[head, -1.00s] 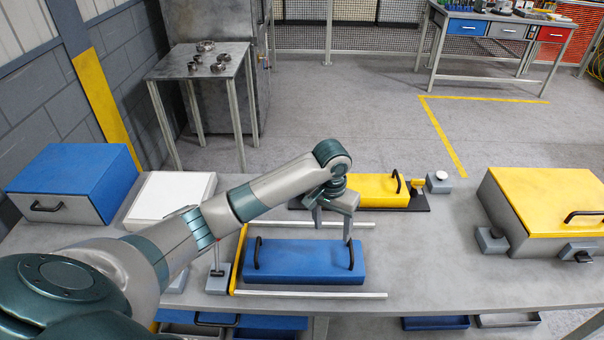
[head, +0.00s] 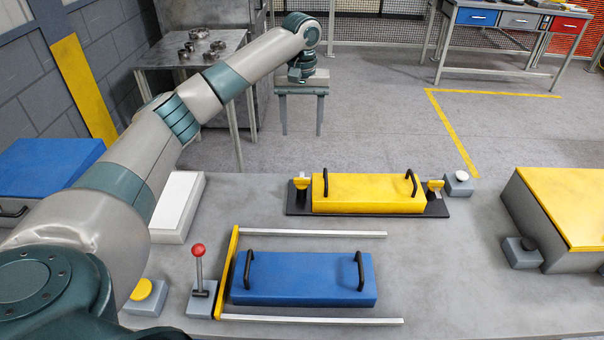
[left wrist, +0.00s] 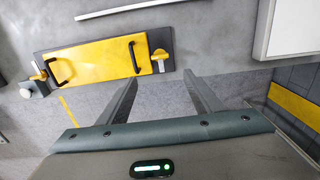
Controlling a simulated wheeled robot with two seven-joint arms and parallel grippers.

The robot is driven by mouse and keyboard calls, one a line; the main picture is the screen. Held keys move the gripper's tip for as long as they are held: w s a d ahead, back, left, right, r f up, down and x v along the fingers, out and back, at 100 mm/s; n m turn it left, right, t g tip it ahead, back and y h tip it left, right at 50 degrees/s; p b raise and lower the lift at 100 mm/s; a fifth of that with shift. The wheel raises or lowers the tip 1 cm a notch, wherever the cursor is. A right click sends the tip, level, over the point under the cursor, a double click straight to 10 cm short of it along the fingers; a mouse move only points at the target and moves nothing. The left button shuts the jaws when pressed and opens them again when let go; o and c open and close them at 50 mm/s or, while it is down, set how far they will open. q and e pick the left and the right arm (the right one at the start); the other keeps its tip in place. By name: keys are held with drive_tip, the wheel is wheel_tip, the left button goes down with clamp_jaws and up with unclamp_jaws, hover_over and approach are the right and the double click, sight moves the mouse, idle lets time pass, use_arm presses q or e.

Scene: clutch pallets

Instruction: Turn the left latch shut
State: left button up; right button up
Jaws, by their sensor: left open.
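The yellow pallet (head: 365,193) with two black handles lies on a black base plate (head: 380,213). The left latch (head: 301,183), a small yellow piece, stands at the plate's left end. A similar right latch (head: 435,187) stands at the right end. I cannot tell whether the left latch is turned shut. My left gripper (head: 302,125) is open and empty, fingers down, and shows above the left latch in the head view. In the left wrist view the left latch (left wrist: 161,58) lies just beyond the open fingertips (left wrist: 161,82), apart from them. My right gripper is not in view.
A blue pallet (head: 303,277) lies between two rails in front. A red-knobbed lever (head: 198,252), a yellow button (head: 142,289) and a white box (head: 175,212) stand on the left. A yellow-lidded box (head: 560,230) stands right. The bench between is clear.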

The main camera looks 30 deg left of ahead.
sight(302, 178)
use_arm(q)
drive_tip(key=shift+f, duration=0.15)
wheel_tip(302, 178, down, 15)
drive_tip(key=p, duration=0.4)
drive_tip(key=shift+f, duration=1.15)
drive_tip(key=shift+c, duration=0.6)
drive_tip(key=c, duration=0.9)
